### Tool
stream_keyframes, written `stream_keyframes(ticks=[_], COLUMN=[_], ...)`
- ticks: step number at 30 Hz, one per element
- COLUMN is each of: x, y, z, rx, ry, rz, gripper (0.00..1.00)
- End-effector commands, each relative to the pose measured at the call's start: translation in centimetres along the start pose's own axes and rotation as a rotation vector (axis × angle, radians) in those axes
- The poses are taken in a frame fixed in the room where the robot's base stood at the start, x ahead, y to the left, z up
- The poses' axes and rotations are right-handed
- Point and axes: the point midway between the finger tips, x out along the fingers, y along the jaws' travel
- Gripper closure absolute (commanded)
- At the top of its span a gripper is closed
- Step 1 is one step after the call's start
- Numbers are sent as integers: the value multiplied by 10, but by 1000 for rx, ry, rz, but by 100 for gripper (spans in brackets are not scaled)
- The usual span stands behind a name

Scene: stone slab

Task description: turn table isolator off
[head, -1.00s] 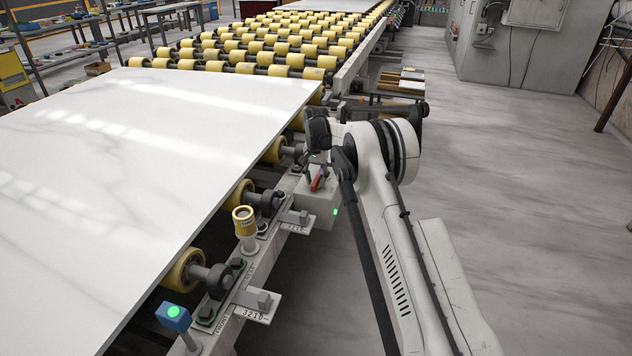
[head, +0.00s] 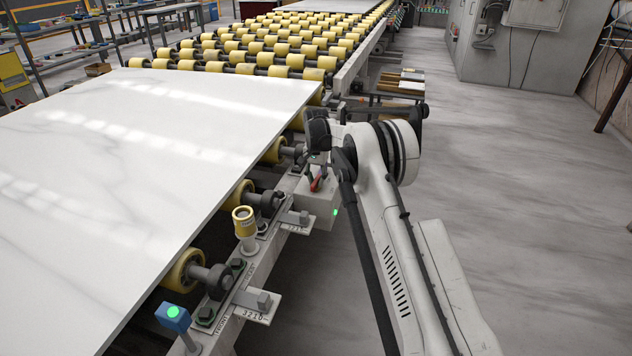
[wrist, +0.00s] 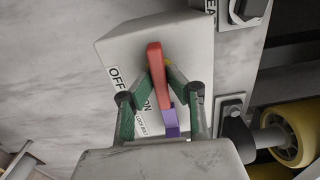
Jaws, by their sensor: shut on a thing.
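The table isolator is a pale grey box (head: 322,205) on the side rail of the roller table in the head view. A small green light (head: 336,212) glows on its side. Its red handle (wrist: 155,62) shows large in the wrist view, lying between the green-padded fingers of my gripper (wrist: 160,78), which is shut on it. The box face (wrist: 118,50) carries OFF and ON labels beside the handle. A purple piece (wrist: 170,122) shows below the handle. In the head view my gripper (head: 317,166) is above the box, and the handle is partly hidden.
A white stone slab (head: 150,150) lies on the yellow rollers to the left. A yellow-topped post (head: 244,222) and a blue post with a green button (head: 173,314) stand along the rail. Grey cabinets (head: 515,50) stand at the back right. The right floor is clear.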

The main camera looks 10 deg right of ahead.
Motion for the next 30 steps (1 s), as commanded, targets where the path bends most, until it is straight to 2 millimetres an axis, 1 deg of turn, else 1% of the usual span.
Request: stream_keyframes(ticks=[8,30], x=[2,1], y=[0,0], z=[0,0], rx=[173,872], ry=[0,0], rz=[0,0], gripper=[100,100])
